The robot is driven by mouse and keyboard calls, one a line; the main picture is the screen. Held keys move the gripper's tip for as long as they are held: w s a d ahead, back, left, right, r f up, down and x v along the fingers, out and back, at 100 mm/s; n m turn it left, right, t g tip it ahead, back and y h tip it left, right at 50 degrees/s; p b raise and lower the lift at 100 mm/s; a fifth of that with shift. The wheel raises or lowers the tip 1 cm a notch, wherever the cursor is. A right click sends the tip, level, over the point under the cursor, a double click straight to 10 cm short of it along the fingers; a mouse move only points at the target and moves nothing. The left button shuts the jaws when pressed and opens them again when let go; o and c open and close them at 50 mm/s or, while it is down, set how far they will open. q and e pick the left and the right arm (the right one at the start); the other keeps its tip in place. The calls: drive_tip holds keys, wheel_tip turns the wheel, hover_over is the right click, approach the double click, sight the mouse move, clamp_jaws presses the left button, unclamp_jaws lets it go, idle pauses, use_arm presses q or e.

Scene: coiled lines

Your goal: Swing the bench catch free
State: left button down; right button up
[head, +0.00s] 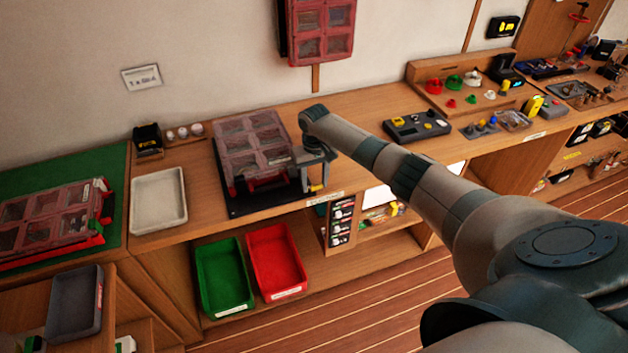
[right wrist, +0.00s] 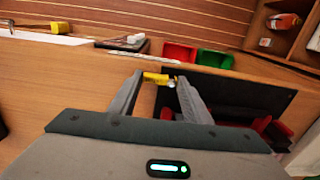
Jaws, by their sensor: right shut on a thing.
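My right gripper (head: 314,180) points down at the front right corner of a dark base board (head: 236,210) on the bench. In the right wrist view its two fingers (right wrist: 160,82) are shut on a small yellow piece, the catch (right wrist: 155,77). A bit of the yellow catch also shows below the fingers in the head view (head: 316,188). The fingers and wrist hide most of it, so I cannot tell how far it is turned. A red case with clear windows (head: 248,140) stands on the board, just left of the gripper. My left gripper is in neither view.
A white tray (head: 158,200) lies left of the board. Green (head: 224,278) and red (head: 276,262) bins sit below the bench's front edge. A dark device (head: 416,127) stands to the right. Another windowed case (head: 322,30) hangs on the wall above.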

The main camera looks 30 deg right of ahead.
sight(315, 185)
idle(0.4)
drive_tip(key=o, duration=1.1)
drive_tip(key=shift+c, duration=0.2)
drive_tip(key=shift+r, duration=0.1)
wheel_tip(315, 185, up, 17)
drive_tip(key=b, duration=0.5)
drive_tip(key=shift+r+b, duration=0.15)
drive_tip(key=shift+b, duration=0.25)
